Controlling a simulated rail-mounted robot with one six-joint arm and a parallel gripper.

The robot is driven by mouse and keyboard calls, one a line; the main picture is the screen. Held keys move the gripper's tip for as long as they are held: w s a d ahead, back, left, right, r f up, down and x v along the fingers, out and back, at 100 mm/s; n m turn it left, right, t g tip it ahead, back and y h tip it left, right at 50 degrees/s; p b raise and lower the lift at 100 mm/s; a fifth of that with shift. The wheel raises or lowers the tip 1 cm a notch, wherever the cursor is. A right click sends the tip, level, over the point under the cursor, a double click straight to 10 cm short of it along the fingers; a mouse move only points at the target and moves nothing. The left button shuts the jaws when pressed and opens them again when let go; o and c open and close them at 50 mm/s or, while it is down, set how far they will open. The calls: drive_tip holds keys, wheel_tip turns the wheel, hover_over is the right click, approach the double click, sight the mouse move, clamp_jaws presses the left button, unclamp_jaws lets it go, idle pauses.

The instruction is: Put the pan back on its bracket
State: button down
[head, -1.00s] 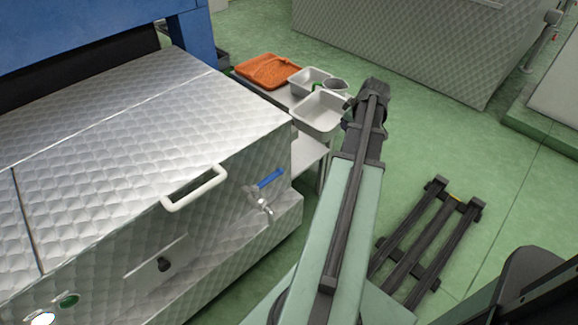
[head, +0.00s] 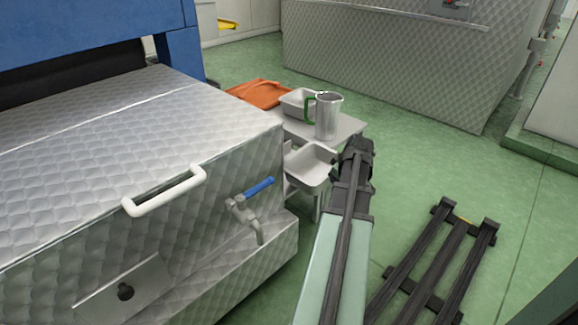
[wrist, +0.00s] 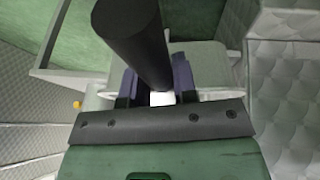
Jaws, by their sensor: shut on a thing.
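The pan (head: 312,161) is a light grey, shallow rectangular tray. In the head view it hangs tilted beside the right end of the quilted metal machine, in front of the small table. My gripper (head: 339,156) is shut on the pan's right edge. In the wrist view my gripper (wrist: 160,97) shows two dark fingers with a small white piece between them. A dark cylinder covers part of that view. I cannot make out the bracket; the pan and the machine's corner may hide it.
The quilted machine (head: 130,150) has a white handle (head: 165,190) and a blue-levered tap (head: 248,205) near the pan. A dark rack (head: 440,260) lies on the floor at right.

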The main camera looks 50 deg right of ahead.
approach(300, 168)
drive_tip(key=f, duration=0.1)
drive_tip(key=d+f, duration=0.1)
drive_tip(key=f, duration=0.1)
drive_tip(key=shift+w+d, duration=0.15)
drive_tip(key=shift+w, duration=0.05)
drive_tip(key=shift+w+d, duration=0.1)
drive_tip(key=shift+w, duration=0.7)
drive_tip(key=f+b, duration=0.3)
drive_tip(key=shift+w+f+b, duration=0.25)
drive_tip(key=shift+w+b, duration=0.05)
drive_tip(key=shift+r, duration=0.25)
drive_tip(key=c, duration=0.9)
unclamp_jaws()
drive_tip(key=shift+f, duration=0.25)
drive_tip(key=p+v, duration=0.9)
drive_tip(key=v, duration=0.2)
drive_tip(key=shift+p, duration=0.4)
